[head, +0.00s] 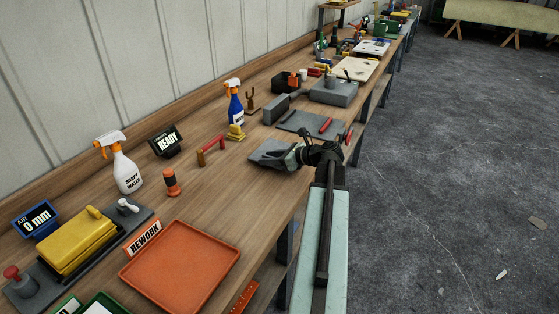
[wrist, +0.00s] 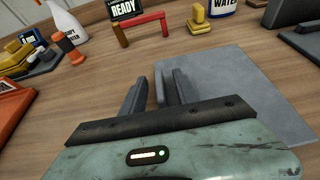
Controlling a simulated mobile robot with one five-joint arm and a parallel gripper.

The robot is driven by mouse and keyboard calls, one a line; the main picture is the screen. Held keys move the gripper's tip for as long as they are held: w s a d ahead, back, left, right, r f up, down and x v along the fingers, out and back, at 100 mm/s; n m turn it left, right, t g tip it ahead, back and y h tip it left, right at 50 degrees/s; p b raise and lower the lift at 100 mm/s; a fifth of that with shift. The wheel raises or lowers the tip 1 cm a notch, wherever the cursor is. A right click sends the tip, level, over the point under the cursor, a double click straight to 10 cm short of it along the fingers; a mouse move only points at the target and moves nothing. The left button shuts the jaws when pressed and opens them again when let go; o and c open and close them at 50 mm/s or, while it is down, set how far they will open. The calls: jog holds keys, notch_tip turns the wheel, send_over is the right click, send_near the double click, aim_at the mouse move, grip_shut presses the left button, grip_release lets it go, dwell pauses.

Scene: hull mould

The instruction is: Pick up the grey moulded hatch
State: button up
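My gripper (head: 278,154) is low over the near edge of the bench, at the end of my outstretched arm. I cannot tell for sure which grey piece is the moulded hatch. A grey block (head: 275,110) and a grey box (head: 333,93) with a raised part on top stand farther along the bench.
A grey mat with red tools (head: 308,122) lies beyond the gripper. An orange REWORK tray (head: 180,270) is at the front; bare wood lies between.

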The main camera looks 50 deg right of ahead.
grip_shut()
dwell(1.4)
